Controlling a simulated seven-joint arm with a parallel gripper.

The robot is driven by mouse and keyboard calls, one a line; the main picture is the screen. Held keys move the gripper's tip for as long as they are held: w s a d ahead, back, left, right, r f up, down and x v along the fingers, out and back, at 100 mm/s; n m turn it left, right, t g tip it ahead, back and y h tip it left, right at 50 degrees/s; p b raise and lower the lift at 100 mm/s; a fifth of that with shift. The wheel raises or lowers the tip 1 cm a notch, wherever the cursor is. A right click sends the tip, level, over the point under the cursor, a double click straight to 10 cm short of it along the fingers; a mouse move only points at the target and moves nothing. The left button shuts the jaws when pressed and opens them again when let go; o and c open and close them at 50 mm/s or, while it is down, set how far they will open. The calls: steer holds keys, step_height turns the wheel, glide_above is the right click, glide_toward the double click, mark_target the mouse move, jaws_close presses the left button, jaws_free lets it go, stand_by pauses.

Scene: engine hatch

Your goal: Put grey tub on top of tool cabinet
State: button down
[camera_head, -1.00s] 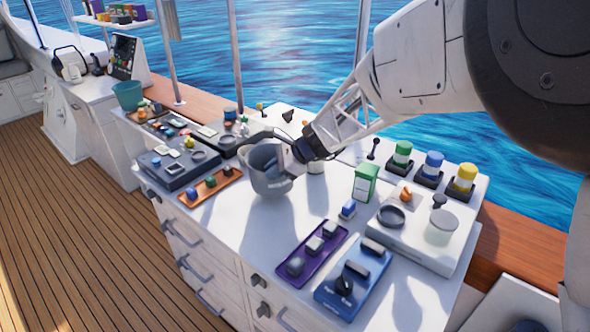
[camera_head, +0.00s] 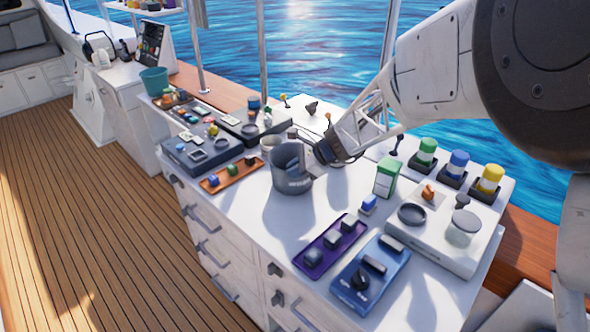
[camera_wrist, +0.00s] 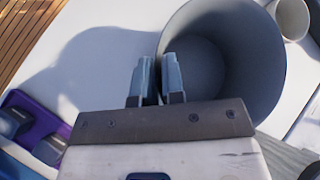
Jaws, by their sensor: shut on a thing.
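The grey tub (camera_head: 283,178) is upright over the white worktop of the drawer cabinet (camera_head: 240,262), behind the purple tray. Whether its base touches the top is unclear. My gripper (camera_head: 306,168) comes from the right and is shut on the tub's near wall. In the wrist view the two fingers of my gripper (camera_wrist: 157,80) pinch the rim of the tub (camera_wrist: 262,75), whose inside is empty. I cannot tell from a label which unit is the tool cabinet.
A purple tray (camera_head: 313,263) and a blue switch box (camera_head: 346,293) lie in front. A green box (camera_head: 387,178) stands at the right, an orange tray (camera_head: 214,185) at the left. A pale cup (camera_wrist: 290,18) is close behind the tub.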

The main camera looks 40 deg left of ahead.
steer(key=c, duration=1.7)
jaws_free()
steer(key=shift+f, duration=0.1)
steer(key=o, duration=0.5)
steer(key=v, duration=1.2)
